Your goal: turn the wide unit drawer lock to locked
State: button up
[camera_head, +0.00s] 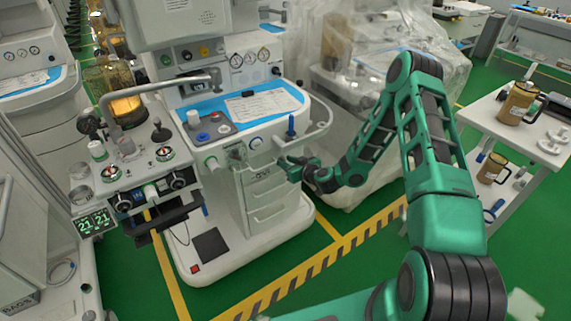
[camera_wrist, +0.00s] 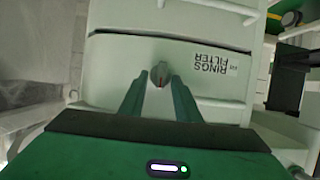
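The wide unit (camera_head: 243,190) is the pale cart in the middle of the head view, with a column of drawers (camera_head: 266,195) on its front. In the wrist view, the drawer lock (camera_wrist: 160,72) is a small dark grey knob with a red mark on a pale drawer front (camera_wrist: 120,62). My gripper (camera_wrist: 161,80) is at the knob, its two green fingers apart, one on each side. A gap seems to show between fingers and knob; contact is not clear. In the head view my gripper (camera_head: 294,166) is at the upper drawers and hides the lock.
A printed label (camera_wrist: 215,63) is right of the knob. A blue-topped work surface (camera_head: 245,105) and a side rail (camera_head: 318,130) are above the drawers. A plastic-covered machine (camera_head: 350,90) stands close behind my arm. A white side table (camera_head: 515,125) with mugs is at right.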

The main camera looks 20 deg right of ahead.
jog(key=c, duration=0.7)
jog(key=shift+o, duration=0.2)
